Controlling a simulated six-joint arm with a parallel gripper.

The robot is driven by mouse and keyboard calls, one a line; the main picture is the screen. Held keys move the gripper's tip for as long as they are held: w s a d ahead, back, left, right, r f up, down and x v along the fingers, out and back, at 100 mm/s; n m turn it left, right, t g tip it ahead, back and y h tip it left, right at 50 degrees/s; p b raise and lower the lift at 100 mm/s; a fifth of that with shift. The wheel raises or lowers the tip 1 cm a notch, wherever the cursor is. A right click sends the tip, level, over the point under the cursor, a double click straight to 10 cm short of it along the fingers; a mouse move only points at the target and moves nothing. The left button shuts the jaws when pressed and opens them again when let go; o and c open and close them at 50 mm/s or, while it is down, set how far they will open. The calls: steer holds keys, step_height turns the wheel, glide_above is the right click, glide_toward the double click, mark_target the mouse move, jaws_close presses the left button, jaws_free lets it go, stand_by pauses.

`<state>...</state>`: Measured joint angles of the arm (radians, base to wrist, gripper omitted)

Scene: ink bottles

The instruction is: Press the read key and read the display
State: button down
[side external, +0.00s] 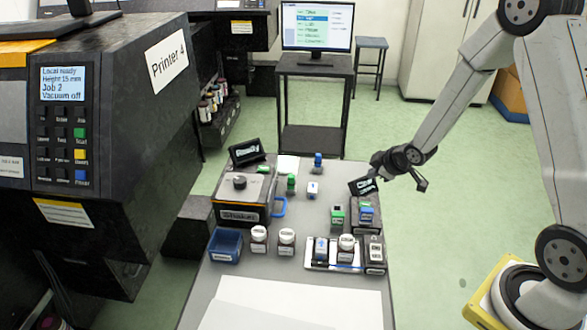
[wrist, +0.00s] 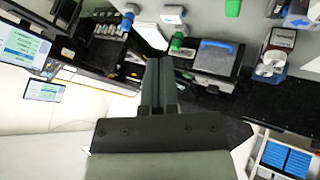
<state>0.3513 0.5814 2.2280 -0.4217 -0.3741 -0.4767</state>
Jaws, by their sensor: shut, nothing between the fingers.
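My gripper (side external: 422,186) is shut and empty, in the air to the right of the table. In the wrist view its fingers (wrist: 160,65) point up the picture, together. A small black tilted display (side external: 363,186) stands at the table's right edge, left of my gripper; its light text is too small to read. Another black tilted display (side external: 247,152) stands at the back left, behind a box with a black knob (side external: 240,182); its text is also unreadable. I cannot tell which key is the read key.
Printer 4 (side external: 168,60) stands at left; its panel (side external: 63,84) shows "Job 2" and "Vacuum off". On the table are a blue bin (side external: 225,245), white-capped bottles (side external: 259,234), a white tray (side external: 315,267) and green and blue pieces. White sheets (side external: 285,310) cover the front.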

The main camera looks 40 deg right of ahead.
mark_target(363, 202)
steer(key=shift+n+t+y, duration=0.3)
steer(key=shift+n+t, duration=0.3)
steer(key=shift+n, duration=0.3)
steer(key=shift+w+d+f, duration=0.45)
steer(key=shift+d+f, duration=0.2)
steer(key=shift+d, duration=0.05)
steer(key=shift+w+d+f, duration=0.4)
steer(key=shift+d+f, duration=0.25)
steer(key=shift+d, duration=0.05)
steer(key=shift+f, duration=0.15)
steer(key=shift+f, duration=4.25)
steer(key=shift+f, duration=0.9)
steer(key=shift+r, duration=0.9)
steer(key=shift+r, duration=0.15)
steer(key=shift+r, duration=2.35)
